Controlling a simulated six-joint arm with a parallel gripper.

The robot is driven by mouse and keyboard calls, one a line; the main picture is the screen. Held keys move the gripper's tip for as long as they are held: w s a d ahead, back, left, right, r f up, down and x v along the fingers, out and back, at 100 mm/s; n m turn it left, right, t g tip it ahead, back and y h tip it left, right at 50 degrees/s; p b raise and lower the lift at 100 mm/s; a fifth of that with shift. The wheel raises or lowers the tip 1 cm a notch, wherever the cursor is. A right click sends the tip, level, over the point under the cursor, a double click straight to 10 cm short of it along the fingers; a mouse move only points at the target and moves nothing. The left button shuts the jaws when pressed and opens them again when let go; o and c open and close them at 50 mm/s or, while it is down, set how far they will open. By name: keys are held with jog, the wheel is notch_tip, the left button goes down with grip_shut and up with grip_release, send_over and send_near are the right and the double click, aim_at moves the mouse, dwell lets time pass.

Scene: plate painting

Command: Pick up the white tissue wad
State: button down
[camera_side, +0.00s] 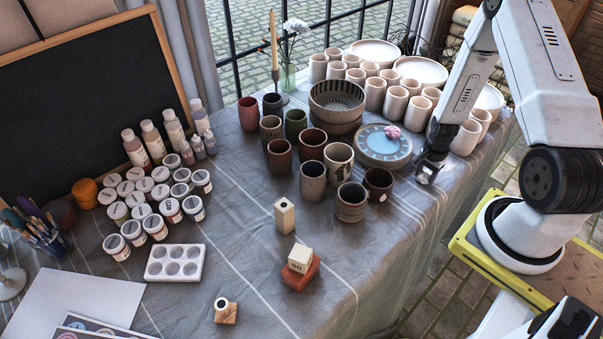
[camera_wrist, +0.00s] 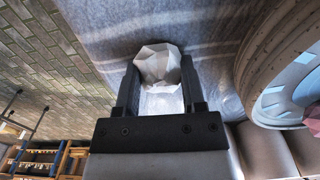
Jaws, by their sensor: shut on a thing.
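The white tissue wad (camera_wrist: 158,66) is a crumpled, faceted lump between the two dark fingers of my gripper (camera_wrist: 160,85) in the wrist view. My gripper is shut on it. In the side view my gripper (camera_side: 427,172) is low at the right edge of the table, right of the blue plate (camera_side: 370,150). The wad is mostly hidden there by the fingers. I cannot tell whether it touches the cloth.
The blue plate, with a pink lump (camera_side: 393,132) on it, also shows in the wrist view (camera_wrist: 275,105). Dark cups (camera_side: 378,184) stand left of my gripper and pale cups (camera_side: 466,138) behind it. The table edge is close on the right; the front cloth (camera_side: 390,240) is clear.

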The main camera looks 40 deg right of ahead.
aim_at(426, 173)
jog(key=shift+r, duration=0.1)
jog(key=shift+r, duration=4.9)
